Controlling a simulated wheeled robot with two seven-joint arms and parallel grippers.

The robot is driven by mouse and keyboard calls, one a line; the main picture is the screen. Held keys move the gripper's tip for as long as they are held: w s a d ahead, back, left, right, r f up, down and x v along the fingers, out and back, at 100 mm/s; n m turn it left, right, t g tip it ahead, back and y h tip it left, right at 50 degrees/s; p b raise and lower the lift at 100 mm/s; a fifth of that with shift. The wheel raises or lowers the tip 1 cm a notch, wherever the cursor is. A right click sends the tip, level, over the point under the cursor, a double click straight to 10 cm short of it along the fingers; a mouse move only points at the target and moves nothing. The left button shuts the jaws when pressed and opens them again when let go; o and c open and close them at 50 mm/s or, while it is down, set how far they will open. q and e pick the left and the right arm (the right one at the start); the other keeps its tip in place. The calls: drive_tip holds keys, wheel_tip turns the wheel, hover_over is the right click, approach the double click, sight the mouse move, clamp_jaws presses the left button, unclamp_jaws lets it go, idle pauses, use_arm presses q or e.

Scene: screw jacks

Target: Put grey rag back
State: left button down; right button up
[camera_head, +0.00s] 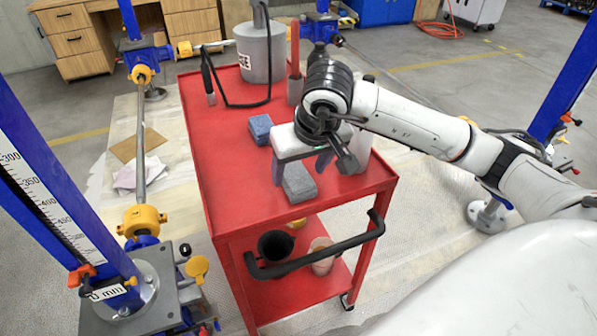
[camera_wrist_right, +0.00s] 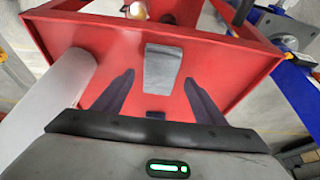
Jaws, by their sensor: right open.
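The grey rag (camera_head: 299,184), a folded block, lies on the red cart's top (camera_head: 232,180) near its front edge. It also shows in the right wrist view (camera_wrist_right: 163,69), just beyond and between the fingertips. My right gripper (camera_head: 300,167) is open and empty above the cart top, pointing down at the rag. Its two dark fingers (camera_wrist_right: 157,88) are spread wider than the rag and do not appear to touch it. A blue folded rag (camera_head: 260,129) lies farther back on the cart. My left gripper is not in view.
A white cylinder (camera_wrist_right: 48,97) stands close beside the right gripper. A grey canister (camera_head: 262,52) with a black hose stands at the cart's back. The lower shelf holds a black cup (camera_head: 275,246). The cart's left front top is clear.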

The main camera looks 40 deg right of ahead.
drive_tip(key=v, duration=1)
drive_tip(key=shift+p, duration=0.3)
